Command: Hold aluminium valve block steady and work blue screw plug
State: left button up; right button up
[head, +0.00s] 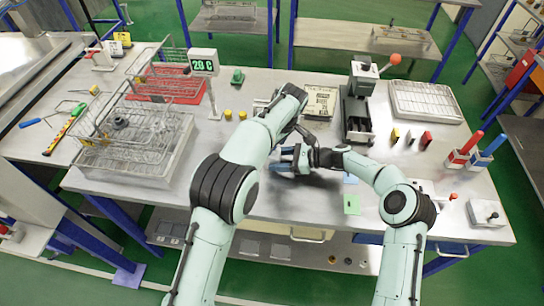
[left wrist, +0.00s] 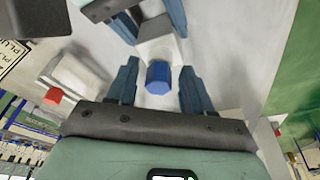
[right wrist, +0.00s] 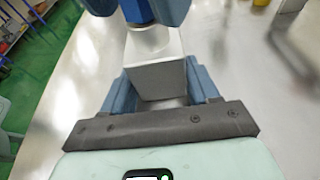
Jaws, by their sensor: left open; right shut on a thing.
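The aluminium valve block (right wrist: 155,78) is a silver-grey block between the fingers of my right gripper (right wrist: 158,70), which is shut on it. The blue screw plug (left wrist: 158,78) has a faceted blue head and stands out from a pale collar on the block. My left gripper (left wrist: 160,68) is open, with one finger on each side of the plug and a visible gap to it. The plug also shows at the top of the right wrist view (right wrist: 138,10).
A wire basket (head: 135,145) stands on the left of the bench, near a display (head: 203,63). A press-like device with an orange knob (head: 358,110) and a wire tray (head: 425,102) are at the back right.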

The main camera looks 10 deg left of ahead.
pick_arm(q)
jog(key=m, duration=0.4)
jog(key=shift+s+a+t+h, duration=0.15)
jog(key=shift+a+t+h, duration=0.15)
jog(key=shift+t, duration=0.1)
jog(key=m+h, duration=0.1)
jog(key=m, duration=0.3)
jog(key=shift+s, duration=0.1)
jog(key=shift+a+m, duration=0.25)
jog(key=shift+m, duration=0.85)
jog(key=m, duration=0.1)
jog(key=m+h, duration=0.1)
jog(key=m, duration=0.3)
jog(key=shift+a+h, duration=0.25)
jog(key=shift+h, duration=0.05)
jog(key=shift+m, duration=0.4)
jog(key=m, duration=0.2)
jog(key=m+h, duration=0.1)
jog(key=m, duration=0.1)
jog(key=m+g, duration=0.1)
jog(key=m, duration=0.1)
jog(key=shift+w+a, duration=0.25)
jog(key=shift+w, duration=0.05)
jog(key=shift+m+h, duration=0.3)
jog(key=shift+m, duration=0.7)
